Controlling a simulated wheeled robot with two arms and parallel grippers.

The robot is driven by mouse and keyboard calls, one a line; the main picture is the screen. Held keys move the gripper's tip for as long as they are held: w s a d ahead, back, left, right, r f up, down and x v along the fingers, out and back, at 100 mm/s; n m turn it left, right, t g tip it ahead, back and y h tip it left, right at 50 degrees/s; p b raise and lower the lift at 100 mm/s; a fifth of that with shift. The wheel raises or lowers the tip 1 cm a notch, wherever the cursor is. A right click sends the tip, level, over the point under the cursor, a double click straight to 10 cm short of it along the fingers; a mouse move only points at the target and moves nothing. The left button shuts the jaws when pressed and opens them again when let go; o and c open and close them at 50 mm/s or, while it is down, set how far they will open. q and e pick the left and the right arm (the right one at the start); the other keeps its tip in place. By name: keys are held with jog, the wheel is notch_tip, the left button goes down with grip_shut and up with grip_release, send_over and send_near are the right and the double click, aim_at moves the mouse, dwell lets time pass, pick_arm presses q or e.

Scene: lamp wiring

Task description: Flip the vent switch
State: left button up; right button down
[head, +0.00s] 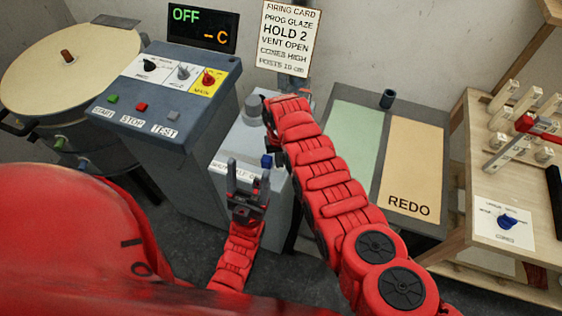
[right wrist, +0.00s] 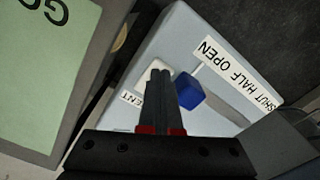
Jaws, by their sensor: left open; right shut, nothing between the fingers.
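The vent switch has a blue handle (right wrist: 189,93) on a pale grey box. A label reading SHUT HALF OPEN (right wrist: 238,75) runs beside it, and a partly covered label ends in ENT. The handle also shows in the head view (head: 266,161). My right gripper (right wrist: 163,74) is shut and empty, its fingertips just beside the blue handle; contact cannot be told. It is mostly hidden by its own arm in the head view. My left gripper (head: 247,178) is open, fingers up, at the near side of the box, overlapping the label strip.
A control console (head: 190,85) with knobs and buttons stands left of the box; its display reads OFF. A round kiln (head: 60,70) is farther left. A table with green and orange REDO panels (head: 412,150) is right, then a wooden rack (head: 510,180). A firing card (head: 287,38) hangs behind.

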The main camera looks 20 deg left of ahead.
jog(key=shift+f, duration=0.25)
jog(key=shift+r, duration=0.1)
notch_tip(320, 180, up, 2)
jog(key=shift+w+r+p, duration=0.1)
jog(key=shift+r+p, duration=0.15)
jog(key=shift+p, duration=0.65)
notch_tip(320, 180, up, 2)
jog(key=shift+r+p, duration=0.1)
jog(key=shift+p, duration=0.65)
jog(key=shift+r+p, duration=0.6)
jog(key=shift+r, duration=0.5)
